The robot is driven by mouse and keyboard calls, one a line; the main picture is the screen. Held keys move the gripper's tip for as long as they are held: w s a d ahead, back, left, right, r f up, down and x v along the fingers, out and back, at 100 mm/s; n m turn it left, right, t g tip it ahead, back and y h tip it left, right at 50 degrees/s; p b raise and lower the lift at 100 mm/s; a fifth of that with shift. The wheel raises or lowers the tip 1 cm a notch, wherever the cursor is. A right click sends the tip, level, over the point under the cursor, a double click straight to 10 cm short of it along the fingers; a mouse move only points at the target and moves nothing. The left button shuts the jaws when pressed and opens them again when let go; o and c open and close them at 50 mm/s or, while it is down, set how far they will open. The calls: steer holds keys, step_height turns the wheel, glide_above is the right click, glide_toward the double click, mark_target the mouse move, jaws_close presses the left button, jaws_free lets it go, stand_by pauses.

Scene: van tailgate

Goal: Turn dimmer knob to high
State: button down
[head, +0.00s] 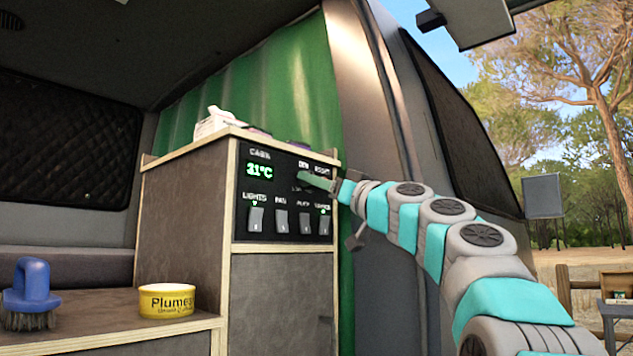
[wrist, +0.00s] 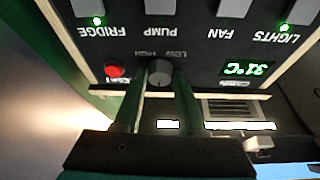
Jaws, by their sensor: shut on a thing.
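The dimmer knob (wrist: 159,72) is a small grey round knob on the dark control panel (head: 283,187), with LOW and HIGH printed beside it. The wrist view shows the panel upside down. My gripper (wrist: 160,84) is shut on the knob, with one green finger on each side of it. In the head view my gripper (head: 318,181) reaches the panel's upper right part from the right and hides the knob. I cannot tell which way the knob points.
A red button (wrist: 115,71) sits close beside the knob. Several rocker switches (head: 281,220) line the panel below, with green lamps lit at LIGHTS and FRIDGE. A yellow tin (head: 167,301) and a blue brush (head: 30,297) stand on the lower left counter.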

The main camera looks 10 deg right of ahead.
steer(key=shift+s+a+r+m+g+h+p, duration=0.25)
steer(key=shift+m+h+p, duration=1.1)
steer(key=shift+m, duration=2.6)
steer(key=shift+w+a+r+m+g+h+p, duration=0.1)
steer(key=shift+r+m+g+h+p, duration=0.3)
steer(key=shift+m+h+p, duration=2.2)
steer(key=shift+s+a+r+m+g+h+b, duration=0.2)
steer(key=shift+m+g, duration=0.25)
steer(key=shift+m, duration=4.8)
steer(key=shift+d, duration=0.15)
steer(key=shift+m, duration=0.3)
steer(key=c, duration=0.9)
jaws_free()
steer(key=o, duration=0.4)
steer(key=shift+f, duration=0.1)
